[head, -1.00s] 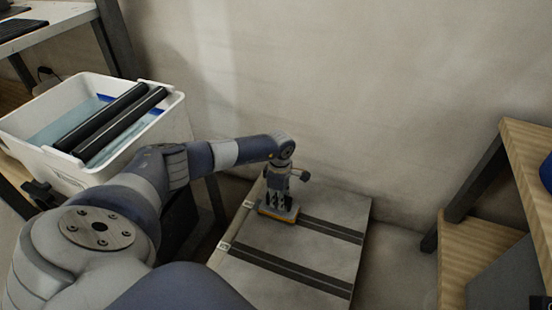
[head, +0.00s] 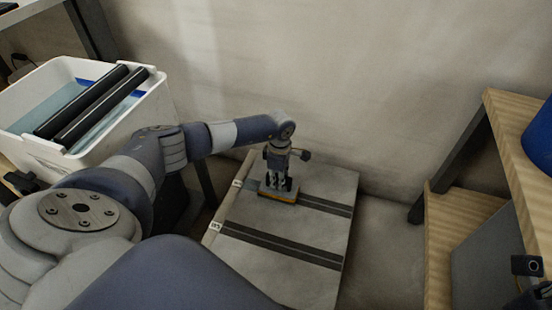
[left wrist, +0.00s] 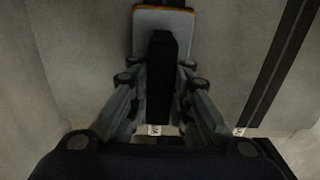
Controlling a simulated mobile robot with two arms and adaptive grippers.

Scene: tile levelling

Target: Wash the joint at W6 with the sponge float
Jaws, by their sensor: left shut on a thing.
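My left gripper (head: 279,185) points down and is shut on the sponge float (head: 277,194), a block with an orange edge. The float rests on or just over the left part of the upper dark joint (head: 326,206) on the grey tiled slab (head: 310,275). It covers part of that joint. A second dark joint (head: 284,247) runs parallel, nearer to me, and is uncovered. Small white labels sit at the left ends, one by the nearer joint (head: 214,227); I cannot read them surely. In the left wrist view the float (left wrist: 163,20) shows beyond the fingers. My right gripper is not in view.
A white tub (head: 152,112) with bluish water and two black rollers (head: 90,107) across its top stands left of the slab. A wall rises behind. A wooden shelf (head: 460,225) with a blue object (head: 540,140) stands at the right, with bare floor between.

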